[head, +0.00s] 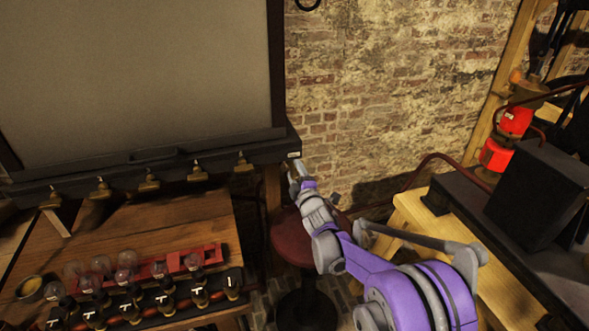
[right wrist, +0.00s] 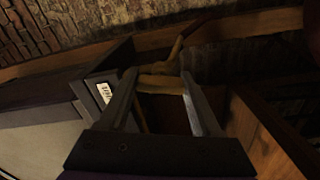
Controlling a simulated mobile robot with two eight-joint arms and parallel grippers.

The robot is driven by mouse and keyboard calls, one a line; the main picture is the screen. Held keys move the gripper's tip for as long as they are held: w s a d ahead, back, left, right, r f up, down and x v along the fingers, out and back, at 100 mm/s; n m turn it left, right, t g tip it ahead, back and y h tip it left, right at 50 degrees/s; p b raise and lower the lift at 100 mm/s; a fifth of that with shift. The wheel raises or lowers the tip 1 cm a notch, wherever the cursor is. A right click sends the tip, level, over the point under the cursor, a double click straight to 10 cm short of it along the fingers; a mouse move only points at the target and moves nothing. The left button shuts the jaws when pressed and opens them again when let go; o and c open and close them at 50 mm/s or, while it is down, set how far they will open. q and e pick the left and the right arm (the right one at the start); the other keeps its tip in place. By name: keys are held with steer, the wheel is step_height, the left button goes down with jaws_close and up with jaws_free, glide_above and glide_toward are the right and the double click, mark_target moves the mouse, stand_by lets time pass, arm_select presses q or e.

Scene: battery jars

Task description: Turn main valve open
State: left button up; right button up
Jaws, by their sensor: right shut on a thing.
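A brass valve (right wrist: 161,82) with a curved stem shows in the right wrist view, beside a small white label at the end of the dark rail. My right gripper (head: 294,172) reaches up to the rail's right end in the head view and covers most of that spot. In the right wrist view my right gripper's two fingers stand on either side of the brass handle, shut on it. The handle lies crosswise between the fingertips. My left gripper is in neither view.
Several small brass taps (head: 150,181) line the dark rail (head: 271,151) under a large grey board (head: 140,75). Glass bulbs and bottles stand on the wooden table (head: 170,225) below. A dark red stool (head: 287,240) is under my right arm. A bench (head: 425,222) with a black box (head: 537,193) is at right.

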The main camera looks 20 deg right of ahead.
steer(key=shift+n+p, duration=0.5)
steer(key=shift+n, duration=1)
steer(key=o, duration=1.4)
